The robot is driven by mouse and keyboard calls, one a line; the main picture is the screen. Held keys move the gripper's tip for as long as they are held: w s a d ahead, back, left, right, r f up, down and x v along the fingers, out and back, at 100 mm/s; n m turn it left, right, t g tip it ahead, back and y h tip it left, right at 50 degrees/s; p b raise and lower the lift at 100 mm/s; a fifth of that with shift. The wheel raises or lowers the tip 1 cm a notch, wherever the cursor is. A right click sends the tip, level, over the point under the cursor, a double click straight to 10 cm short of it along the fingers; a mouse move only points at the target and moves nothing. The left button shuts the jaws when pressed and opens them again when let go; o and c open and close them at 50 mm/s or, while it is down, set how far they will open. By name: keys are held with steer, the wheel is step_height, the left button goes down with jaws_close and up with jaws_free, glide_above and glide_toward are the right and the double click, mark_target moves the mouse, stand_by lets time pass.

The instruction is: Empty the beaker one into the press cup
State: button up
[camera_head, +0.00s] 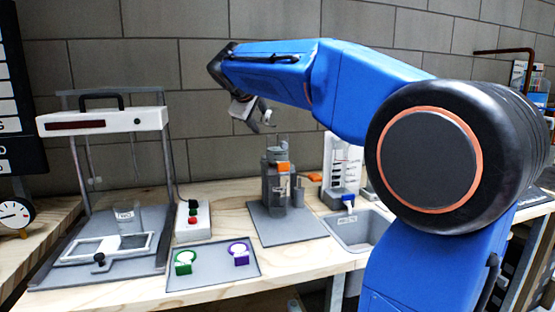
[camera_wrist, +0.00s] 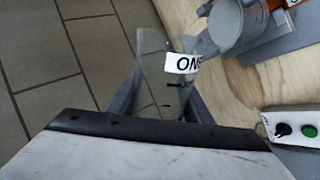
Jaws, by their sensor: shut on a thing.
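My gripper (camera_head: 262,115) is raised above the bench, up and a little left of the grey press (camera_head: 272,180) with its orange label. In the wrist view my gripper (camera_wrist: 160,100) is shut on a clear beaker (camera_wrist: 152,68) with a white label, partly readable as "ON". The beaker is hard to make out in the head view. Its contents and tilt cannot be told. A grey round cup-like part (camera_wrist: 236,24), apparently of the press, shows beyond the beaker, at its upper right. I cannot tell the press cup's inside.
A frame stand (camera_head: 103,120) on the left holds another clear beaker (camera_head: 127,217). A grey tray (camera_head: 212,268) carries a green ring piece and a purple one. A switch box (camera_head: 192,220) stands left of the press; a sink (camera_head: 355,230) and a graduated container (camera_head: 343,165) are right.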

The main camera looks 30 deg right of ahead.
steer(key=shift+s+d+r+m+t+y, duration=0.1)
steer(key=shift+s+r+m+t+y, duration=0.1)
steer(key=shift+r+m+t, duration=0.25)
steer(key=shift+s+d+r+m+t+y, duration=0.1)
steer(key=shift+s+r+m+t+y, duration=0.1)
steer(key=shift+r+m+t, duration=0.2)
stand_by(1.6)
steer(key=shift+s+d+r+m+t+y, duration=0.3)
steer(key=shift+s+r+m+t, duration=0.3)
steer(key=shift+t, duration=0.35)
stand_by(1.4)
steer(key=shift+w, duration=0.2)
stand_by(0.6)
